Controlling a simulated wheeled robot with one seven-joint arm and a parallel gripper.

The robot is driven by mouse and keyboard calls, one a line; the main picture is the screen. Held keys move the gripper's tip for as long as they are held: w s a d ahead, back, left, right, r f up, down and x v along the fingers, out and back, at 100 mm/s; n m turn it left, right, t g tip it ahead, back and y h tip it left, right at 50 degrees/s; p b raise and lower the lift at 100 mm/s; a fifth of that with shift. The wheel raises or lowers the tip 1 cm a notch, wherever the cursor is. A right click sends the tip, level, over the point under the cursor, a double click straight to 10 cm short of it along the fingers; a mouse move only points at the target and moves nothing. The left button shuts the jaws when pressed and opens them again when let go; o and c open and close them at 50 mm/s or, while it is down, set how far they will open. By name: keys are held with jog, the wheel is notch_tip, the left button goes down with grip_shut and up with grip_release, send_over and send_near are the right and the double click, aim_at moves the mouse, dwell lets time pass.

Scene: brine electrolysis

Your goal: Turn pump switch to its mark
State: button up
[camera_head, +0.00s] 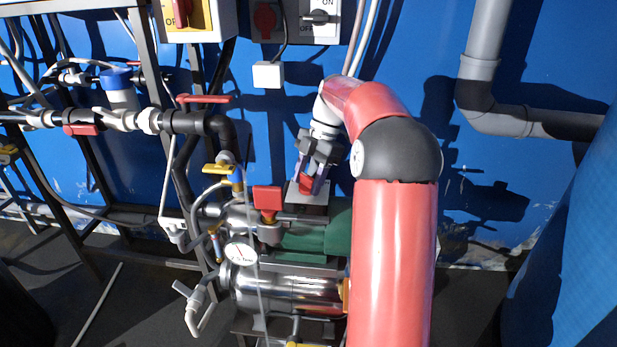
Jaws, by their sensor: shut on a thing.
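The fingers hide part of the knob. I cannot make out the mark or the exact angle of the knob.
A red valve handle (267,199) stands just left of the switch, and a round gauge (240,252) is below left. Black pipes and a red lever (203,98) are on the left. Switch boxes (320,17) hang on the blue wall above. A large blue tank (570,240) stands at the right.

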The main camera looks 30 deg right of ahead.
dwell(0.4)
jog(key=o, duration=1)
jog(key=v, duration=0.8)
